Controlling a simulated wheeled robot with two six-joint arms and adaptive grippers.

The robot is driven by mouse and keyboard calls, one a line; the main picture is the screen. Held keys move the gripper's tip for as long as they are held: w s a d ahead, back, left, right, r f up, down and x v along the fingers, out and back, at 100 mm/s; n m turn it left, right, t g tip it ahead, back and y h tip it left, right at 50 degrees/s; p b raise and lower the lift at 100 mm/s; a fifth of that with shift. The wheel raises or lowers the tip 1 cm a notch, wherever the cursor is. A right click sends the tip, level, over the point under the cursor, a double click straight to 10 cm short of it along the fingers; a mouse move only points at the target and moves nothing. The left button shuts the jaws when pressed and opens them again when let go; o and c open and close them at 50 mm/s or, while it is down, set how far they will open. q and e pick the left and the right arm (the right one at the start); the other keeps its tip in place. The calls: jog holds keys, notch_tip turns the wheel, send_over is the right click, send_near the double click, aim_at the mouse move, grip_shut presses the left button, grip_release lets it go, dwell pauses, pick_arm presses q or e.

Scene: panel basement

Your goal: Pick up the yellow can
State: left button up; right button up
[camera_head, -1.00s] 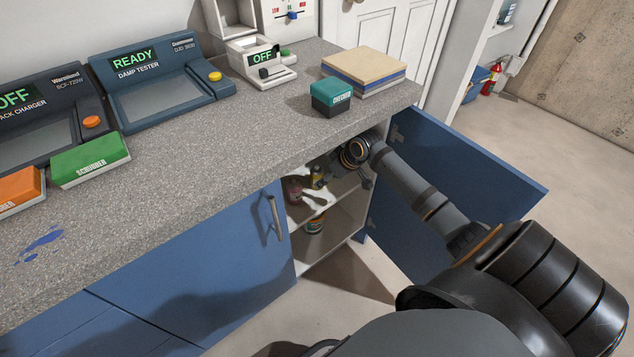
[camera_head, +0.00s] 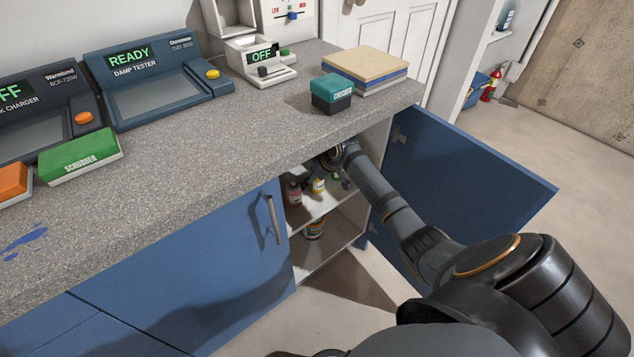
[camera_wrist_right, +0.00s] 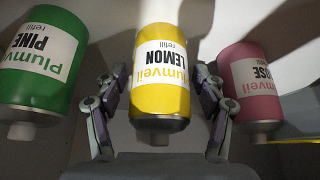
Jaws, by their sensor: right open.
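The yellow can (camera_wrist_right: 160,85), labelled LEMON refill, shows large in the middle of the right wrist view. In the head view it appears small on the upper shelf inside the open cabinet (camera_head: 318,185). My right gripper (camera_wrist_right: 160,78) is open, with one finger on each side of the can. A narrow gap seems to show beside the fingers; contact is hard to tell. In the head view my right arm reaches into the cabinet, and the gripper is mostly hidden under the countertop. My left gripper is not in view.
A green can (camera_wrist_right: 40,70) stands left of the yellow can and a pink can (camera_wrist_right: 252,90) right. A round container (camera_head: 314,228) is on the lower shelf (camera_head: 330,243). The open blue door (camera_head: 465,165) lies beside my arm. The countertop (camera_head: 215,150) overhangs the shelves.

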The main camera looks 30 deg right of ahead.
jog(key=c, duration=1.4)
jog(key=shift+r, duration=0.1)
